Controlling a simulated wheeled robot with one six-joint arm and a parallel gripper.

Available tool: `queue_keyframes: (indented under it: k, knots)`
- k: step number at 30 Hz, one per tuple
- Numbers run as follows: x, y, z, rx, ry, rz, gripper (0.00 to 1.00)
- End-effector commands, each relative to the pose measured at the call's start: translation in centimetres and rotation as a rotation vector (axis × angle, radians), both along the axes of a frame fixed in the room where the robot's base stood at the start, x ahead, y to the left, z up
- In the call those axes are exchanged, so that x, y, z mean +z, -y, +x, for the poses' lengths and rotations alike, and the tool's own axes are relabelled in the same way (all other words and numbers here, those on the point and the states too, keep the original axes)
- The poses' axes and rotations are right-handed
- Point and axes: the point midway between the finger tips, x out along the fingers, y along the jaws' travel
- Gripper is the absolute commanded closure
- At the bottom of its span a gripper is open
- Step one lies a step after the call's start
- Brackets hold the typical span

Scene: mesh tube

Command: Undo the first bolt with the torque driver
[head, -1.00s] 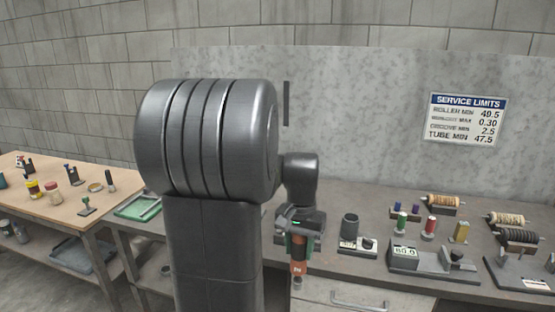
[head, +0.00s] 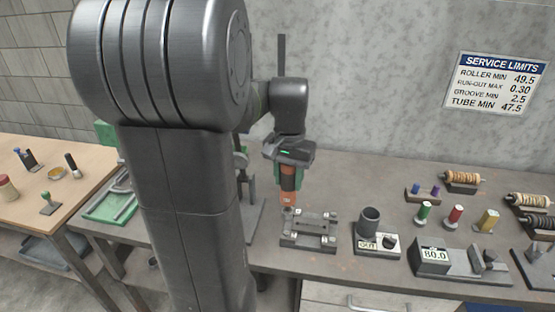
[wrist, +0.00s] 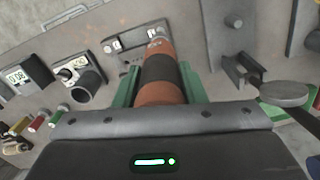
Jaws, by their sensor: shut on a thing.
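My gripper (head: 287,172) is shut on the torque driver (head: 288,186), an orange and black cylinder held upright, tip down. In the wrist view the driver (wrist: 159,78) sits between the green fingers of my gripper (wrist: 160,88). A grey metal fixture (head: 309,230) with small pale bolt-like pieces at its corners lies on the bench below. The driver's lower end is at the fixture's back left corner in the head view; I cannot tell whether it touches a bolt. In the wrist view the driver covers part of the fixture (wrist: 128,44).
A dark cup (head: 369,221) on a plate marked "OUT" stands right of the fixture. A grey stand (head: 252,205) rises left of the gripper. A wooden table (head: 60,190) is at far left.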

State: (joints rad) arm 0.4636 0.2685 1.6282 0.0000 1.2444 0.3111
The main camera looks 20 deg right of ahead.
Motion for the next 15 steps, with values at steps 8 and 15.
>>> queue_keyframes:
  k: [8,15]
  knots:
    - [-0.7,0.0,0.0,0.0,0.001,-0.001,0.9]
    - [-2.6,0.0,0.0,0.0,0.001,-0.001,0.9]
